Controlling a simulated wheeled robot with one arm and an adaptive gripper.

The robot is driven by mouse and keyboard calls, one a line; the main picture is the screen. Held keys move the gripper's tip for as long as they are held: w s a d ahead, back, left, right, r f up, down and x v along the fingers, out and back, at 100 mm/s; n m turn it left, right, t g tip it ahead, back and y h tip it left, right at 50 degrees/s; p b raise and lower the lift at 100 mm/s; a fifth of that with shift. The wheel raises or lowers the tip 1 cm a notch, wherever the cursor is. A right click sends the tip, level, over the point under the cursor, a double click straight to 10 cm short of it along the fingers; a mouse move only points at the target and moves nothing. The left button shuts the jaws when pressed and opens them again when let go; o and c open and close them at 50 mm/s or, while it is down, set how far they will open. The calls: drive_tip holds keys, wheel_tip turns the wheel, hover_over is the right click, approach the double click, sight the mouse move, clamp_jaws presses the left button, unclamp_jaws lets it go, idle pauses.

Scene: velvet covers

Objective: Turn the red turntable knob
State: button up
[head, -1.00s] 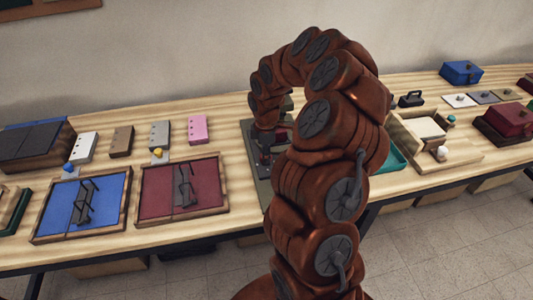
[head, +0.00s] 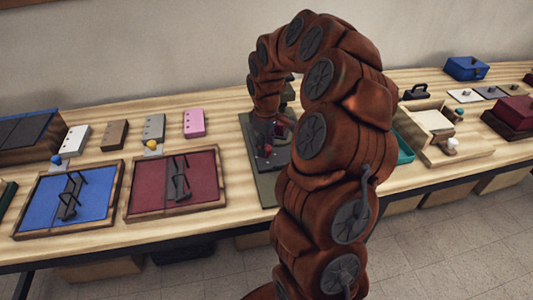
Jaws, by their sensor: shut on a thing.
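A dark grey base plate (head: 266,188) lies on the table in the middle of the head view, mostly behind my arm. Small red parts show on it, among them the red turntable knob (head: 267,149). My gripper (head: 264,152) points down over this plate, at the red knob, and is shut on it. The fingertips are small and dark here, and their exact contact is hard to make out. My arm hides the right part of the plate and most of the turntable.
A maroon framed panel (head: 205,196) and a blue framed panel (head: 100,214), both with dark handles, lie left of the plate. Several small blocks stand behind them. Right of my arm are a teal tray (head: 404,148) and a wooden box (head: 464,157).

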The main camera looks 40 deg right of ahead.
drive_tip(key=m+b, duration=0.2)
drive_tip(key=m, duration=0.1)
drive_tip(key=m+b, duration=0.3)
drive_tip(key=shift+f+m+b, duration=0.2)
drive_tip(key=shift+m+b, duration=0.1)
drive_tip(key=shift+b, duration=0.05)
drive_tip(key=m+b, duration=0.3)
drive_tip(key=m, duration=0.2)
drive_tip(key=shift+r, duration=0.2)
drive_tip(key=o, duration=1.1)
drive_tip(key=shift+o, duration=0.2)
wheel_tip(320, 180, up, 12)
idle(0.4)
